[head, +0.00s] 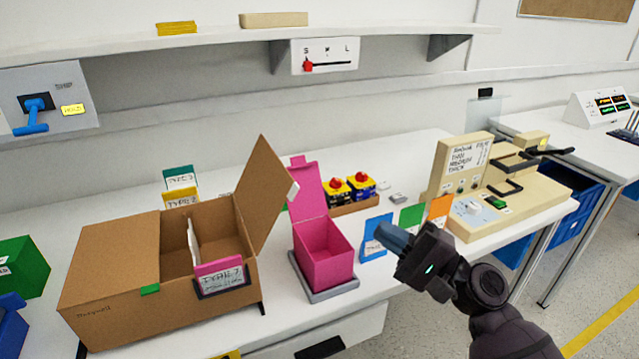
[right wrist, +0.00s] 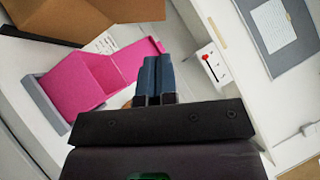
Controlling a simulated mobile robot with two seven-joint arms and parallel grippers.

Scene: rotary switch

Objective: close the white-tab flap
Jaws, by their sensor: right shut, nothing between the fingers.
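A brown cardboard box (head: 110,285) stands on the table at the left in the head view. Its right flap (head: 262,185) stands open and tilted up, with a small white tab (head: 293,190) on its edge. The left flap (head: 115,245) lies shut, with a green tab (head: 150,289). Part of the brown cardboard (right wrist: 70,22) shows at the top left of the right wrist view. My right gripper (head: 385,236) is shut and empty, right of the pink box and apart from the flap. Its blue fingertips also show in the wrist view (right wrist: 157,72). My left gripper is not in view.
A pink open box (head: 325,250) with a raised lid stands on a grey tray between the cardboard box and my right gripper. Blue, green and orange cards stand behind the gripper. A beige device (head: 460,170) is at the right. A shelf (head: 220,35) runs above.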

